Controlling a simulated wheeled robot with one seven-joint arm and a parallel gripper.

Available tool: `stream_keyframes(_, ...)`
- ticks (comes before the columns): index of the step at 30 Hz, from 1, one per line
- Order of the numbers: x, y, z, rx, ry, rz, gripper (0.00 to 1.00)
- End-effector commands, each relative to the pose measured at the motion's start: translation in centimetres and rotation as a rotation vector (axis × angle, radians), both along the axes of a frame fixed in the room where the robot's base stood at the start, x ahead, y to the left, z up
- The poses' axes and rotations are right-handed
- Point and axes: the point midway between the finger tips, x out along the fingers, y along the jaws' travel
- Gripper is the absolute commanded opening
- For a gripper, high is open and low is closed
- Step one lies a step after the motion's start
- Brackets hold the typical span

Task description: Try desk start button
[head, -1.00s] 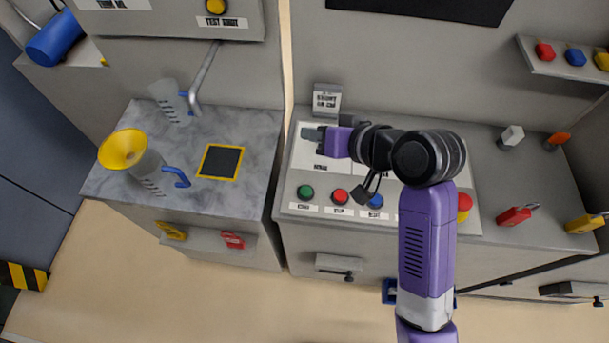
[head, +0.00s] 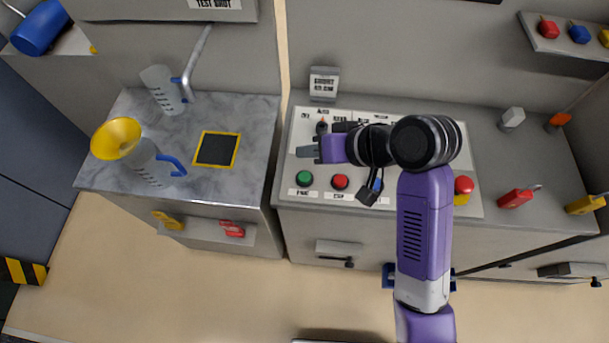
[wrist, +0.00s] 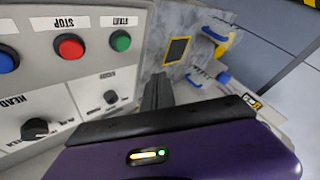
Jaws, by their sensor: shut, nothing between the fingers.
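The green start button (head: 304,179) is at the left end of the front row on the white desk panel (head: 468,206). The red stop button (head: 340,182) is just right of it. In the wrist view the green button (wrist: 120,40) shows with an upside-down label above it, beside the red button (wrist: 69,46). My gripper (head: 303,151) is shut and empty. It is over the left part of the panel, a little behind the green button, and looks apart from it. In the wrist view the fingers (wrist: 157,92) point past the panel's edge.
A black selector knob (head: 321,127) stands just behind my gripper. A blue button (head: 377,184) is partly hidden by my arm, and a red-topped yellow button (head: 463,188) is farther right. A marble counter (head: 225,112) with jugs is at left.

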Motion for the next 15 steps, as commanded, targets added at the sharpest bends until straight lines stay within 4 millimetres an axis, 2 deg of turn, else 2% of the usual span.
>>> stream_keyframes(1, 0.0, 0.0, -0.9, 0.0, 0.0, 0.0, 0.0)
stream_keyframes(15, 0.0, 0.0, -6.1, 0.0, 0.002, -0.001, 0.0)
